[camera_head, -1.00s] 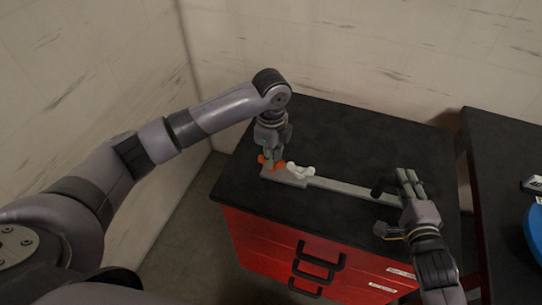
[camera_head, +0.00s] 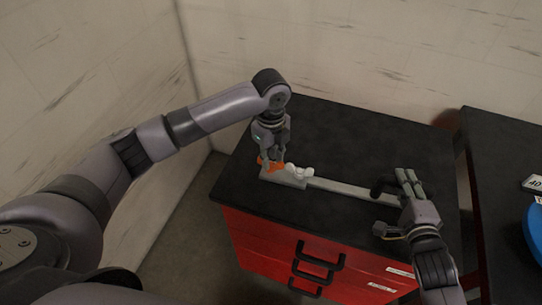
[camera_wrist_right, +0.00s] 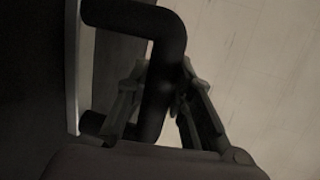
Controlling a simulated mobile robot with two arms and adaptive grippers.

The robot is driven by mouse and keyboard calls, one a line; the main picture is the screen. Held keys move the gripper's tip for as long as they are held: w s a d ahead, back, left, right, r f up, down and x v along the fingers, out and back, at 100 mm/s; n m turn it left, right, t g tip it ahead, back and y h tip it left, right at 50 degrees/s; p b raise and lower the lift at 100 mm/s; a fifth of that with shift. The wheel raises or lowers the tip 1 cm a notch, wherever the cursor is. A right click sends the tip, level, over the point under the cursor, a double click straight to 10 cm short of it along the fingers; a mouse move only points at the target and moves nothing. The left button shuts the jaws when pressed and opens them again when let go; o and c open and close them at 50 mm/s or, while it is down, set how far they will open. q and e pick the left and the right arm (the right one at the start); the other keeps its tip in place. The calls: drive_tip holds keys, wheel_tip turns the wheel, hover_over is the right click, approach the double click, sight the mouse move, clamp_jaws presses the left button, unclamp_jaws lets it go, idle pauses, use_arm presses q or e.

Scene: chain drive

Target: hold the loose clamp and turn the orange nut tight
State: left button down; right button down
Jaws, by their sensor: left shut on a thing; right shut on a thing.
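A long grey bar assembly, apparently the clamp (camera_head: 345,188), lies on the black worktop with a thicker grey block (camera_head: 285,182) at its left end. The orange nut (camera_head: 279,166) is at that block, partly hidden by my left gripper (camera_head: 272,162). My left gripper points down from above and is shut on the orange nut. My right gripper (camera_head: 392,187) is at the bar's right end, shut on a black bent handle (camera_head: 378,187). In the right wrist view, the handle (camera_wrist_right: 160,85) passes between my right gripper's fingers (camera_wrist_right: 160,90), beside a pale strip of the bar.
A white lobed part (camera_head: 299,171) sits by the block, just right of the nut. The red cabinet (camera_head: 265,240) under the worktop (camera_head: 330,130) has black drawer handles. A second black table (camera_head: 500,150) stands at the right with a blue round thing (camera_head: 537,225). The worktop behind the bar is clear.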

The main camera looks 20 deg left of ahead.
sight(271, 163)
use_arm(q)
drive_tip(key=shift+d, duration=0.1)
use_arm(e)
drive_tip(key=shift+f, duration=0.2)
use_arm(q)
drive_tip(key=c, duration=1.6)
unclamp_jaws()
use_arm(e)
drive_tip(key=shift+r, duration=0.1)
use_arm(q)
wheel_tip(271, 163, up, 12)
use_arm(e)
drive_tip(key=c, duration=1.3)
unclamp_jaws()
drive_tip(key=shift+r, duration=0.1)
